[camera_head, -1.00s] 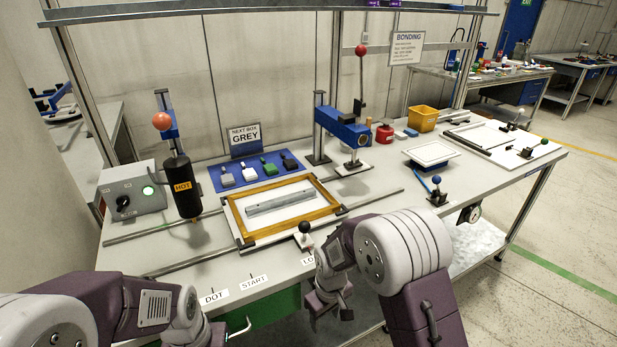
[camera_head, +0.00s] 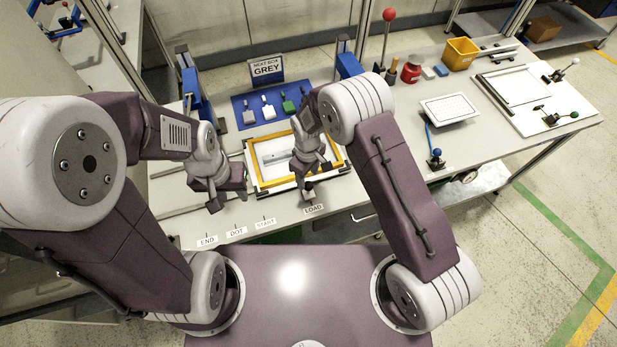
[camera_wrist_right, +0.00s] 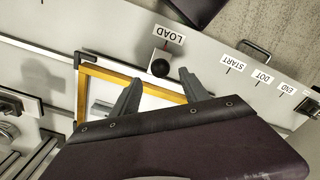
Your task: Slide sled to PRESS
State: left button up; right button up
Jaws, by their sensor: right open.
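The sled (camera_head: 262,183) is a yellow-edged frame around a white bed with a grey bar, on rails behind the LOAD label. Its black ball knob (camera_wrist_right: 160,68) is at its front edge beside LOAD (camera_wrist_right: 172,36) in the right wrist view. My right gripper (camera_wrist_right: 158,86) is open above the frame. Its two fingers point toward the knob, which sits just beyond and between the tips, apart from them. In the head view my right arm hides part of the sled. My left gripper (camera_head: 229,194) hangs left of the sled, empty; its finger opening is unclear. No PRESS label is visible.
END (camera_head: 207,240), DOT (camera_head: 236,232) and START (camera_head: 266,223) labels line the front edge. A blue mat (camera_head: 245,101) with several small blocks lies behind. A yellow bin (camera_head: 461,54) stands back right.

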aim_at(308, 190)
jog(key=s+f, duration=0.1)
jog(key=f+p, duration=0.1)
jog(key=shift+s+f, duration=0.3)
jog(key=shift+s, duration=0.1)
jog(key=f, duration=0.1)
jog(key=w+f+p, duration=0.1)
jog(key=f, duration=0.1)
jog(key=w+f, duration=0.1)
jog(key=f, duration=0.1)
jog(key=shift+w+d, duration=0.1)
jog(key=shift+d, duration=0.05)
jog(key=shift+f, duration=0.35)
jog(key=shift+s+r, duration=0.15)
jog(key=shift+s, duration=0.45)
jog(key=shift+w, duration=0.35)
grip_shut()
pick_arm(q)
notch_tip(308, 190, up, 3)
jog(key=shift+s+f, duration=0.1)
jog(key=shift+s, duration=0.05)
pick_arm(e)
jog(key=shift+w, duration=0.1)
